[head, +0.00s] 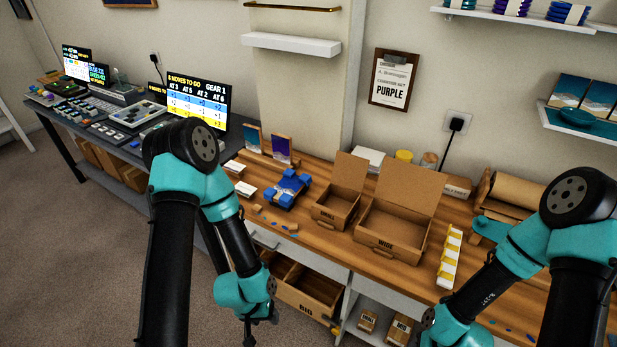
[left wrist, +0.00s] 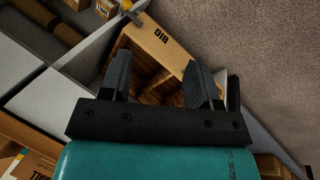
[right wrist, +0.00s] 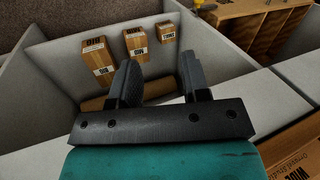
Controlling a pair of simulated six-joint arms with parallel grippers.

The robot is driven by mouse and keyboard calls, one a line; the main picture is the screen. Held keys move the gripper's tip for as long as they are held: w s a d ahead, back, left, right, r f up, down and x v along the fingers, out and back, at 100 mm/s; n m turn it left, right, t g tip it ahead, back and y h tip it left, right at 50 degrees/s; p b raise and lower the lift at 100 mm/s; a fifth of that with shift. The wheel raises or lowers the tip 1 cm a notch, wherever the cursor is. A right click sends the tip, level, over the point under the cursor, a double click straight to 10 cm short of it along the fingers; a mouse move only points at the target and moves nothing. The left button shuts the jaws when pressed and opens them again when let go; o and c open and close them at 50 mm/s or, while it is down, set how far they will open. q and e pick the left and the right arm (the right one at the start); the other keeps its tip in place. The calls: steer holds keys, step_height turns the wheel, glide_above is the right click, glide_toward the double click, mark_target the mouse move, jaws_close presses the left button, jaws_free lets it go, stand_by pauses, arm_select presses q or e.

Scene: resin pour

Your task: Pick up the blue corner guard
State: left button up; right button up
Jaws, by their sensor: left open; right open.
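A dark piece with bright blue blocks at its corners (head: 288,188) lies on the wooden bench, left of the small open carton, in the head view. The blue blocks look like corner guards; I cannot tell which are separate. My left gripper (head: 248,332) hangs low in front of the bench, well below and apart from the blue blocks. In the left wrist view its jaws (left wrist: 160,78) are open and empty above a drawer marked BIG. My right gripper's jaws (right wrist: 162,80) are open and empty in the right wrist view, over a shelf bay of small boxes. Neither wrist view shows the blue blocks.
Open cartons marked SMALL (head: 336,208) and WIDE (head: 385,242) stand right of the blue blocks. A yellow-and-white strip (head: 449,258) lies farther right. Small scraps (head: 268,222) lie along the bench's front edge. The open BIG drawer (head: 305,298) juts out below.

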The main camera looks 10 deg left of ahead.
arm_select(q)
steer(key=o, duration=0.3)
steer(key=shift+o, duration=0.2)
